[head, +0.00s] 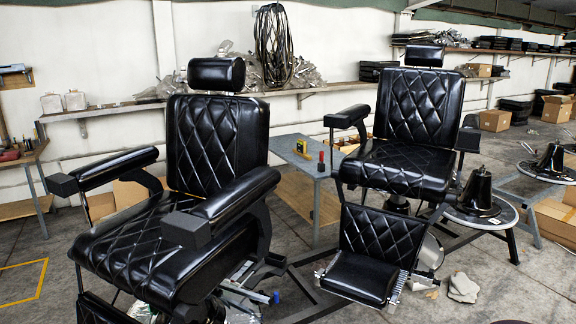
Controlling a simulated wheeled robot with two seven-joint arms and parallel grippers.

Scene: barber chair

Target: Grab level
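A small grey-blue side table (310,168) stands between the two black barber chairs. On it is a small yellow object (302,147) with a dark part, near the table's middle; it may be the level, but it is too small to tell. A red-handled tool (321,161) stands upright at the table's front edge, to the right of the yellow object and apart from it. Neither of my grippers can be made out in the head view.
The near barber chair (215,140) fills the left, and the far barber chair (420,105) with its footrest (362,275) stands to the right. Metal frame bars lie low between them. Open floor (500,285) shows at the lower right. A wall shelf (120,110) runs behind.

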